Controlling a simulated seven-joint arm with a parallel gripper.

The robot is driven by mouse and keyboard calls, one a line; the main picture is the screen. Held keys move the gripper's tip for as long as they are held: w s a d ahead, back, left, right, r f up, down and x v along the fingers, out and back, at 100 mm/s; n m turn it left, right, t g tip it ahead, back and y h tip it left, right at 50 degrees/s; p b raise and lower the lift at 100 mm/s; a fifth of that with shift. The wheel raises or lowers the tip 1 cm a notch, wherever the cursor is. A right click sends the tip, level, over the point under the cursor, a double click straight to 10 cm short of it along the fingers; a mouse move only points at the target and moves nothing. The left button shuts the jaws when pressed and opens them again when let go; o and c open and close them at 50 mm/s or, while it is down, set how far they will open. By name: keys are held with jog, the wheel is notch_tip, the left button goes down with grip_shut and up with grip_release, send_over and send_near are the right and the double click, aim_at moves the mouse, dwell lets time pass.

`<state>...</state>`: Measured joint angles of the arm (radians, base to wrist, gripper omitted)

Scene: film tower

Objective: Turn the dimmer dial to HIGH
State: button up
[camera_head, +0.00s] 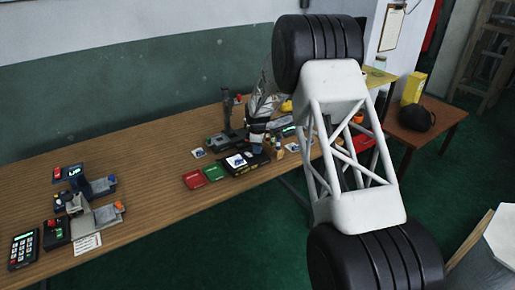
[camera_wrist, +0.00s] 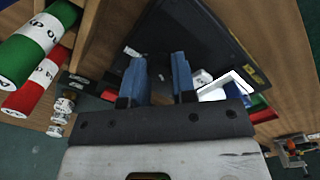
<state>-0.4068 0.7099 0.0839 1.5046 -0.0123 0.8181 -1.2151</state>
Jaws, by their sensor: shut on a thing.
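A flat black box (camera_head: 242,167) stands on the wooden table in the head view, with my gripper (camera_head: 256,147) pointing down at its right part. The black box (camera_wrist: 200,40) also fills the upper middle of the wrist view. There the two blue fingers of my gripper (camera_wrist: 159,77) reach toward its face, a gap between them. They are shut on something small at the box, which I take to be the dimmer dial. The dial itself is mostly hidden by the fingers, and its setting cannot be read.
A red block (camera_head: 193,179) and a green block (camera_head: 214,173) lie left of the black box. Green (camera_wrist: 36,42) and red (camera_wrist: 36,88) labelled cylinders are at left in the wrist view. A keypad (camera_head: 23,249) stands far left. The table's middle left is clear.

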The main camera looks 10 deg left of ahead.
jog(key=m, duration=0.5)
jog(key=shift+m, duration=0.3)
jog(key=m, duration=1.7)
jog(key=shift+m, duration=0.4)
jog(key=o, duration=0.9)
jog(key=shift+g, duration=0.3)
jog(key=shift+o, duration=0.2)
jog(key=shift+r, duration=0.1)
